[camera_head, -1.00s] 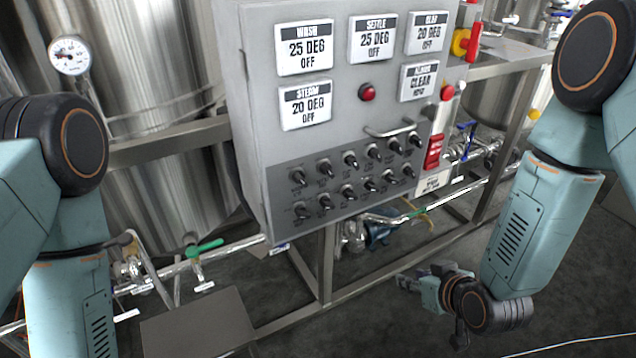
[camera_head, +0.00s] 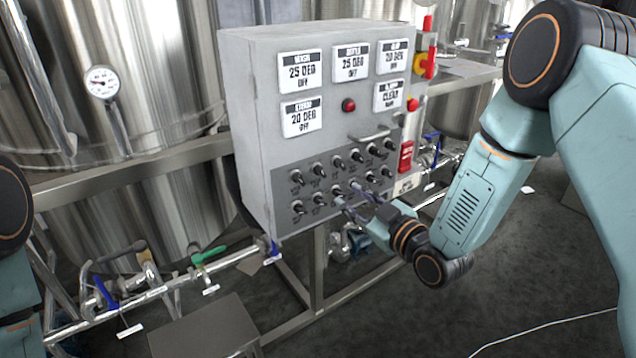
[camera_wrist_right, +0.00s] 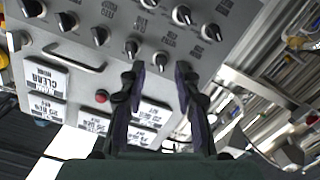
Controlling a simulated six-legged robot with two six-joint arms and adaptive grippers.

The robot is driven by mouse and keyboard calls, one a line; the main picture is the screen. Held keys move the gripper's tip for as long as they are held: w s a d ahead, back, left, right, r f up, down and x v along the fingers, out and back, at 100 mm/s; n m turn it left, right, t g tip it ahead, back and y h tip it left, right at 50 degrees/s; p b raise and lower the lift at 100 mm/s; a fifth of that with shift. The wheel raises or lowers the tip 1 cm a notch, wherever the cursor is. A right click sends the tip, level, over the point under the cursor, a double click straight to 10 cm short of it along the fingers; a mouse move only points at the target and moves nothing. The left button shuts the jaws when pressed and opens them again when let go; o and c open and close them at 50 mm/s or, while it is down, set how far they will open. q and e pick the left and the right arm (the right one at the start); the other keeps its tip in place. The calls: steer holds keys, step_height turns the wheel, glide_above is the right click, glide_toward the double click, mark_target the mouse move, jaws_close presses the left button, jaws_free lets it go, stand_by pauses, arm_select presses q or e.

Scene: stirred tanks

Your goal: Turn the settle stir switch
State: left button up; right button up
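The grey control box (camera_head: 262,150) carries two rows of small black knob switches on a dark strip; their labels are too small to read, so I cannot tell which is the settle stir switch. The settle display (camera_head: 351,62) reads 25 DEG, OFF. My right gripper (camera_head: 350,202) is in front of the lower row, partly hiding it. In the right wrist view the right gripper (camera_wrist_right: 160,70) is open, with its two fingers apart and a black switch (camera_wrist_right: 162,60) showing between the tips; I cannot tell whether they touch it. My left gripper is out of view.
A metal handle (camera_head: 370,134) sticks out above the switches. Steel tanks (camera_head: 130,130) stand behind; pipes with a green valve (camera_head: 209,254) run below.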

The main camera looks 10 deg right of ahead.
mark_target(323, 175)
steer(key=shift+n+t+y, duration=0.3)
steer(key=shift+n+t, duration=0.1)
steer(key=shift+n, duration=0.5)
steer(key=w+a, duration=0.1)
steer(key=w, duration=0.1)
steer(key=w+a+r, duration=0.1)
steer(key=w, duration=0.1)
steer(key=w+a, duration=0.2)
steer(key=w, duration=0.1)
steer(key=shift+w+r+b, duration=0.1)
steer(key=shift+r+b, duration=0.25)
steer(key=shift+w+d, duration=0.2)
steer(key=shift+a, duration=0.3)
steer(key=shift+c, duration=1.1)
steer(key=shift+d, duration=0.1)
jaws_close()
